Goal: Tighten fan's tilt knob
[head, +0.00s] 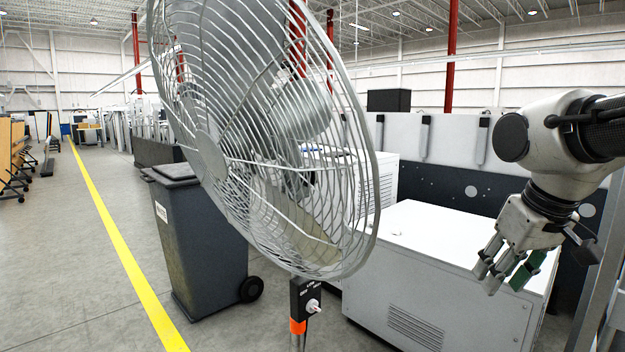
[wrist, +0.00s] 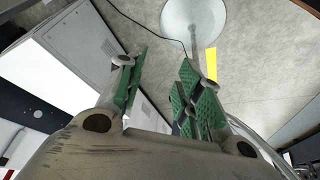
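A large grey pedestal fan (head: 262,130) with a wire guard stands close in front of me in the head view. Its tilt knob is not clearly distinguishable; the area behind the motor is seen only through the guard. A black control box (head: 299,297) with a pale knob (head: 313,306) sits on the pole below the guard. My gripper (head: 506,270) is to the right of the fan, apart from it, pointing down. In the wrist view, its green-padded fingers (wrist: 160,88) are spread with nothing between them. The fan's round base (wrist: 193,24) shows beyond them.
A white machine cabinet (head: 425,245) stands behind the fan and beneath my gripper. A dark wheeled bin (head: 205,240) stands left of the fan. A yellow floor line (head: 115,235) runs along the open floor at left. A black cable (wrist: 125,17) reaches the fan base.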

